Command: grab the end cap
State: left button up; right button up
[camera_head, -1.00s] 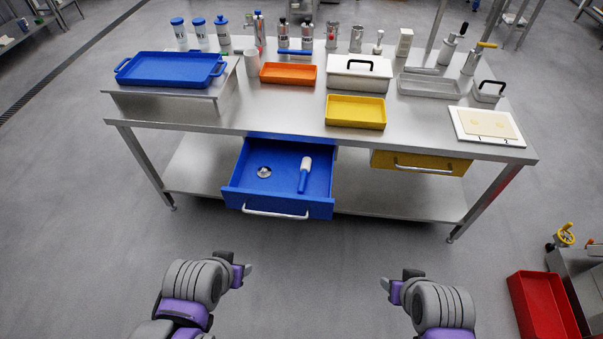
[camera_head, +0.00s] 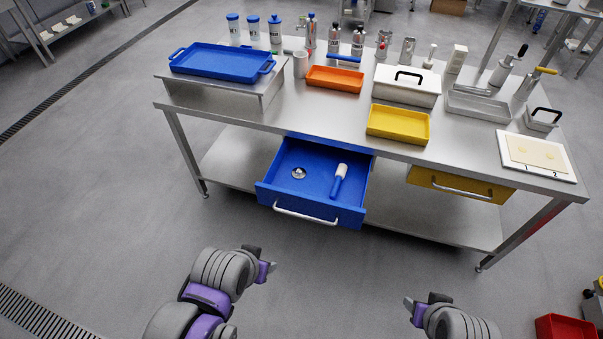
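A small round metal piece (camera_head: 299,173), which may be the end cap, lies on the floor of the open blue drawer (camera_head: 318,211), left of a blue-handled tool with a pale end (camera_head: 339,181). My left gripper (camera_head: 270,268) is in front of the drawer, low in the view and apart from it. My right gripper (camera_head: 409,303) is lower and further right, also away from the table. Both grippers are small and seen edge-on, so their finger opening cannot be made out. I see nothing held in either.
The steel table (camera_head: 470,150) carries a blue tray (camera_head: 222,60) on a raised stand, an orange tray (camera_head: 335,79), a yellow tray (camera_head: 398,123) and a white lidded box (camera_head: 407,85). A yellow drawer (camera_head: 460,186) is at right.

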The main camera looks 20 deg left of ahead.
aim_at(299, 172)
jog(key=i+j+u, duration=0.65)
jog(key=i, duration=0.2)
jog(key=i+u, duration=0.35)
jog(key=i+j, duration=0.05)
jog(key=i, duration=0.05)
